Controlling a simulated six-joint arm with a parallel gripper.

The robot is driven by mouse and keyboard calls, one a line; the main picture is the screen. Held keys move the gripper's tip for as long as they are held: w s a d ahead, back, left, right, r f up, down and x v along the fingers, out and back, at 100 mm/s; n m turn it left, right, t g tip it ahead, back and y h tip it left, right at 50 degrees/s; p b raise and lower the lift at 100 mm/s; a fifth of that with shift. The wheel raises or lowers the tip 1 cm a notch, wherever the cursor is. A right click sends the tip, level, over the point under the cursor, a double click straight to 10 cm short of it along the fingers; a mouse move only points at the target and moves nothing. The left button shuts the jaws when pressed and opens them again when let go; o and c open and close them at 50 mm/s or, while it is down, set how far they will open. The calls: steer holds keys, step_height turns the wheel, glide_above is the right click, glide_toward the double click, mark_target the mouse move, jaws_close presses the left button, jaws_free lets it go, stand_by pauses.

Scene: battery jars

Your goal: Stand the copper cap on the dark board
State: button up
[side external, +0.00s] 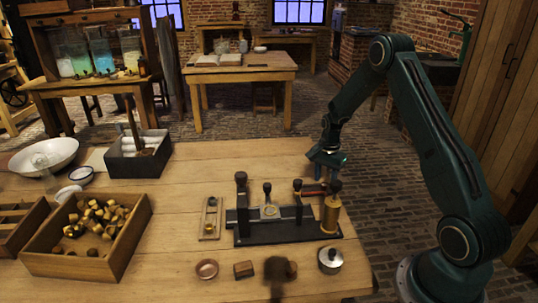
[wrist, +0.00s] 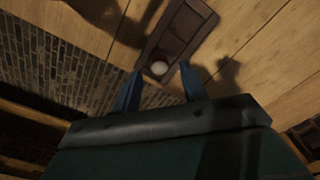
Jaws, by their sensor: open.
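A shallow round copper cap (side external: 207,269) lies on the table near the front, left of a small wooden block. The dark board (side external: 285,236) is a long black base in the middle of the table, with posts, a ring and a brass cylinder on it. My gripper (side external: 327,165) is above the table's far right part, beyond the board, well away from the cap. In the wrist view my gripper (wrist: 158,84) has its two fingers apart with nothing held. The copper cap cannot be made out there.
A wooden block (side external: 243,269), a blurred dark object (side external: 278,272) and a silver lidded pot (side external: 330,260) stand in front of the board. A wooden crate of brass pieces (side external: 125,258) is at left. The wrist view shows a brown board-like piece (wrist: 178,36) with a pale round spot.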

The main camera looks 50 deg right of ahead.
mark_target(323, 188)
step_height(323, 188, up, 10)
steer(key=shift+r, duration=0.2)
stand_by(0.8)
steer(key=s+a+r+n+t, duration=0.1)
steer(key=s+a+r+n, duration=0.25)
steer(key=a+r, duration=0.45)
steer(key=s+a+r+n+t, duration=0.25)
steer(key=a+r+n, duration=0.25)
steer(key=a+r, duration=0.35)
steer(key=s+a+r+n+t, duration=0.1)
steer(key=s+a+n, duration=0.3)
steer(key=s, duration=0.4)
steer(key=s+a+r+n+t, duration=0.1)
steer(key=s+a+r+n, duration=0.1)
steer(key=s+a+n, duration=0.3)
steer(key=shift+s+a+r, duration=0.2)
steer(key=shift+s+a, duration=0.65)
steer(key=shift+s, duration=1.1)
